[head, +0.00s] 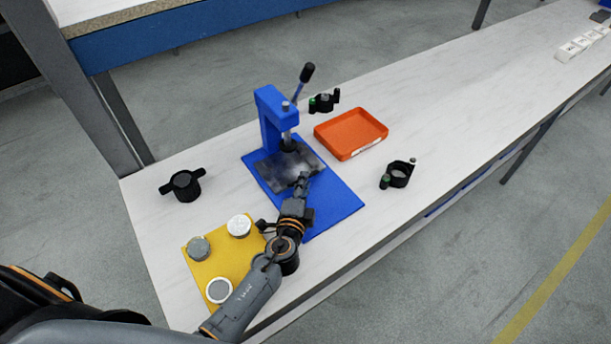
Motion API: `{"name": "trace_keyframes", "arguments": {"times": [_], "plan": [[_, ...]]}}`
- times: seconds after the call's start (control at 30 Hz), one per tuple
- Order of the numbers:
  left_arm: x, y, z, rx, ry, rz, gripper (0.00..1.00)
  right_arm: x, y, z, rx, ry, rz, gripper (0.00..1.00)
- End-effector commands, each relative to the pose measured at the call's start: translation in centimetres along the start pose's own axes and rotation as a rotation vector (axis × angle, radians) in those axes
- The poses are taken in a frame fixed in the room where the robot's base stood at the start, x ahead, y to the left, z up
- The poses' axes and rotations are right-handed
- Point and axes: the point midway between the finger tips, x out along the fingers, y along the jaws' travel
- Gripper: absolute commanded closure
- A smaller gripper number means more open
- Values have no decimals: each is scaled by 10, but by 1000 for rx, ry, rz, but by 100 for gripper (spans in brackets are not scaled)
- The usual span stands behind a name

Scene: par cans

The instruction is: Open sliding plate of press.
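The blue press (268,103) stands on a blue base board (338,207) on the white table, its black-knobbed lever (307,72) raised to the upper right. The grey metal sliding plate (274,172) lies on the base under the press ram. My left gripper (303,181) is at the near right edge of the plate, with the arm reaching in from the bottom. It looks close to or touching the plate. Its fingers are small and dark here, so their opening is unclear. My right gripper is not in view.
A yellow mat (233,262) with round cans (238,226) lies near my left arm. An orange tray (350,134), a black ring clamp (398,174), another black fixture (323,102) and a black two-handled part (183,185) stand around the press. The table's right stretch is mostly clear.

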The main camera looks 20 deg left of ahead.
Motion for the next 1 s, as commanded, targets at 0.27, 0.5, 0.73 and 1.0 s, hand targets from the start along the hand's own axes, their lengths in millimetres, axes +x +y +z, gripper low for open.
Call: {"name": "trace_keyframes", "arguments": {"times": [0.27,0.5,0.73,1.0], "plan": [[25,0,0,0,1,0,79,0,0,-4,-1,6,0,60],[26,0,0,1,0,0,79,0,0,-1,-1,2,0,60],[26,0,0,1,0,0,100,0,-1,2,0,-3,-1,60],[23,3,-3,0,2,1,100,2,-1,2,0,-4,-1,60]]}}
